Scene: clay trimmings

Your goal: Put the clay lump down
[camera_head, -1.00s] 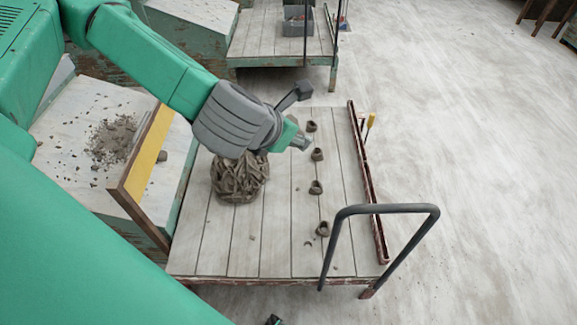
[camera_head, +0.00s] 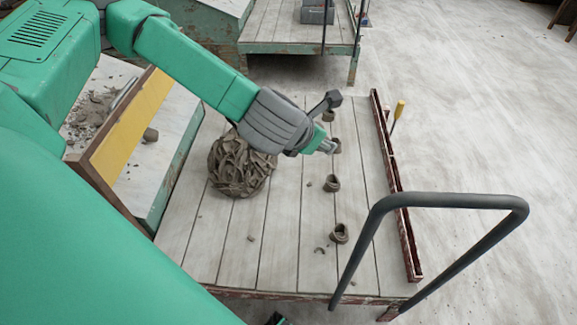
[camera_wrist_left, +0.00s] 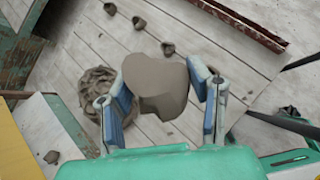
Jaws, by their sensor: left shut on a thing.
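My left gripper (camera_head: 326,146) is over the planked cart deck (camera_head: 290,215), beside the row of small clay pieces. In the left wrist view, the gripper (camera_wrist_left: 162,80) is shut on a smooth brown-grey clay lump (camera_wrist_left: 155,80), with one finger on each side. In the head view my own arm hides the lump. Whether the lump touches the deck cannot be told. My right gripper cannot be made out.
A big ball of clay strips (camera_head: 238,172) sits on the deck left of my gripper. Several small clay pieces (camera_head: 332,183) form a row. A rusty rail (camera_head: 408,235) and dark handle (camera_head: 450,201) edge the right; a yellow-faced board (camera_head: 130,125) stands left. Front planks are mostly clear.

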